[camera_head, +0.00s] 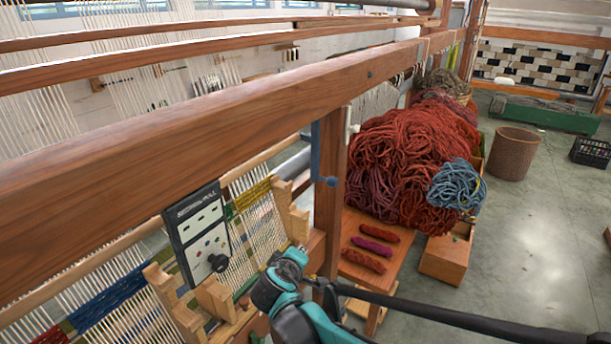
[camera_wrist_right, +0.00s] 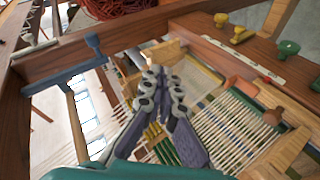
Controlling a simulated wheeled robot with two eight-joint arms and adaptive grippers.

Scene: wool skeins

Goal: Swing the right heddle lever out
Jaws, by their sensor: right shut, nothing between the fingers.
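The blue heddle lever (camera_head: 316,150) hangs against the wooden post under the loom's big front beam, with a round blue knob (camera_head: 331,182) at its lower end. In the right wrist view the blue lever (camera_wrist_right: 68,76) lies at the upper left with its knob (camera_wrist_right: 94,42). My right gripper (camera_head: 299,251) is below the lever in the head view, apart from it. In the right wrist view its fingers (camera_wrist_right: 163,82) are together, with nothing between them, to the right of the lever. My left gripper is not in view.
The long wooden beam (camera_head: 200,120) runs across above my right gripper. A dark control panel (camera_head: 202,235) stands at the left. A heap of red wool (camera_head: 415,165) and a wooden bench (camera_head: 372,224) with several small skeins are to the right. Open floor (camera_head: 540,240) lies beyond.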

